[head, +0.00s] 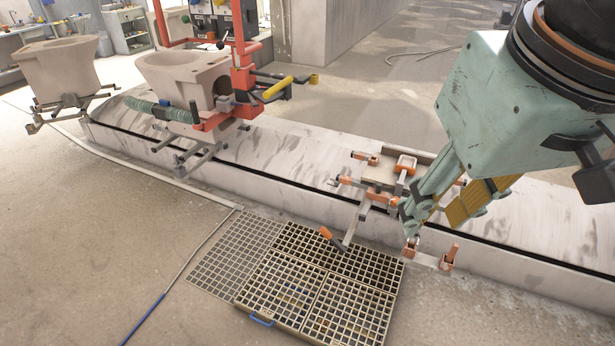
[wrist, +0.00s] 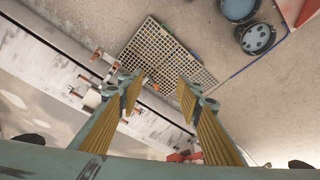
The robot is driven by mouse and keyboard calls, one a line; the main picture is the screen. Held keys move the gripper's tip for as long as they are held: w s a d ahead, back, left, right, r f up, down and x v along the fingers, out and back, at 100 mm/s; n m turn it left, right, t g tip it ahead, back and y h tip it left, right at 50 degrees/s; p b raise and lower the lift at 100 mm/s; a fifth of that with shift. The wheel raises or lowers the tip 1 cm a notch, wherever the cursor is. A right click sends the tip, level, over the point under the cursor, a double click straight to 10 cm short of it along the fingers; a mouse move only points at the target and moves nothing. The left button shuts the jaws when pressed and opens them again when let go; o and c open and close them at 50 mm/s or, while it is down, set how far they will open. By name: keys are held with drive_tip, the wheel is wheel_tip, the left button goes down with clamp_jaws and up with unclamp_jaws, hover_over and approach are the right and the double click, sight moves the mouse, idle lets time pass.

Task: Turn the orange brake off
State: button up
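An empty carriage (head: 380,180) with several orange-tipped parts sits on the pale track. A lever with an orange handle (head: 333,237) sticks out from its front over the floor grating. It looks like the orange brake. A small orange spot, probably this handle, shows between the fingers in the wrist view (wrist: 156,87). My gripper (head: 430,218) hangs above the carriage's right side, to the right of the lever. In the wrist view my gripper (wrist: 160,84) has its yellow-padded fingers spread, with nothing held. The fingers hide part of the carriage.
The grating (head: 320,290) lies on the floor in front of the track (head: 275,150). Toilet-bowl pieces (head: 185,80) stand on carriages to the left, beside a red frame (head: 243,70). Dark blue-topped buckets (wrist: 257,38) show in the wrist view. The floor at front left is mostly clear.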

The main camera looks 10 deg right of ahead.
drive_tip(key=w+d+r+p, duration=0.1)
drive_tip(key=w+d+p, duration=0.1)
drive_tip(key=w, duration=1)
drive_tip(key=n+g+h+p, duration=0.2)
drive_tip(key=n+p, duration=0.6)
hover_over(325, 230)
drive_tip(key=s, duration=0.2)
wheel_tip(325, 230, down, 47)
wheel_tip(325, 230, down, 15)
drive_tip(key=a+n+p, duration=0.1)
drive_tip(key=shift+a+y, duration=0.2)
drive_tip(key=shift+y, duration=0.1)
drive_tip(key=shift+w+f, duration=0.1)
drive_tip(key=shift+f, duration=0.1)
drive_tip(key=shift+b+x, duration=0.45)
drive_tip(key=shift+x, duration=6.3)
